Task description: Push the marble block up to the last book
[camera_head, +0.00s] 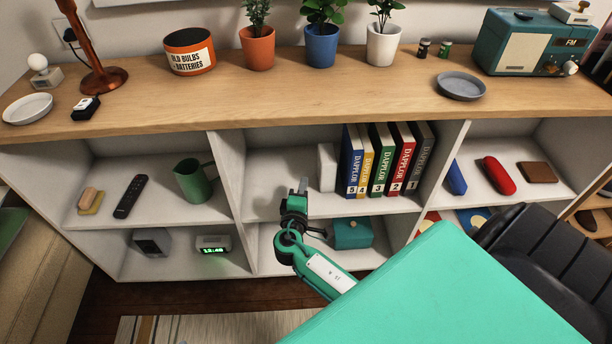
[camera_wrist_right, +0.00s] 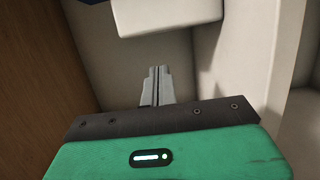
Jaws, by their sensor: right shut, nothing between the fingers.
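The white marble block (camera_head: 327,167) stands upright on the upper shelf of the middle bay, just left of the blue book (camera_head: 351,163) marked 5. Whether a thin gap separates them I cannot tell. The blue book is the leftmost of a row of several upright books. My right gripper (camera_head: 303,186) is shut and empty, at the middle bay to the left of the block and apart from it in the head view. In the right wrist view the closed fingers (camera_wrist_right: 157,84) point toward a pale block face (camera_wrist_right: 170,14) at the top. My left gripper is not in view.
A white divider (camera_head: 226,175) bounds the bay on the left, with a green mug (camera_head: 193,180) beyond it. A teal box (camera_head: 352,232) sits on the shelf below. The upper shelf left of the block is clear except for my gripper. A black chair (camera_head: 555,260) stands at the right.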

